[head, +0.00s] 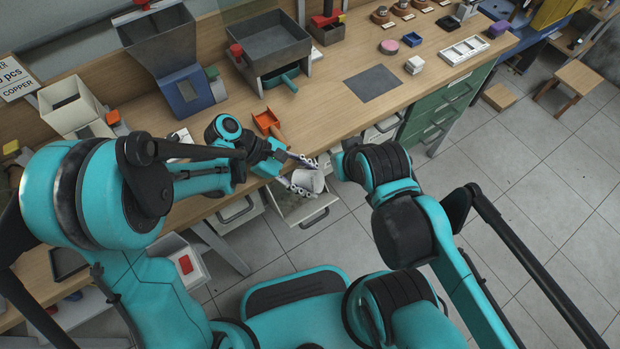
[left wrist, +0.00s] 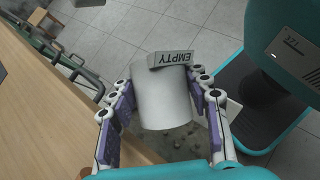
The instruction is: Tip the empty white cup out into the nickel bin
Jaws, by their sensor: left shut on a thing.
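My left gripper (head: 298,174) is shut on the white cup (head: 310,181), with one finger on each side of it. In the left wrist view the cup (left wrist: 160,98) fills the space between the purple finger pads, and its grey EMPTY tag (left wrist: 171,59) appears upside down. The cup is above an open drawer (head: 301,210) at the table's front edge. Small grey pieces (left wrist: 184,140) show below the cup in the left wrist view. No nickel label is readable, and the cup's inside is hidden. My right gripper (head: 345,160) is mostly hidden by its arm.
A blue-based hopper (head: 170,60) and a grey tray on a stand (head: 270,42) stand farther back. A green drawer cabinet (head: 445,105) is under the table at right. Floor is open beyond.

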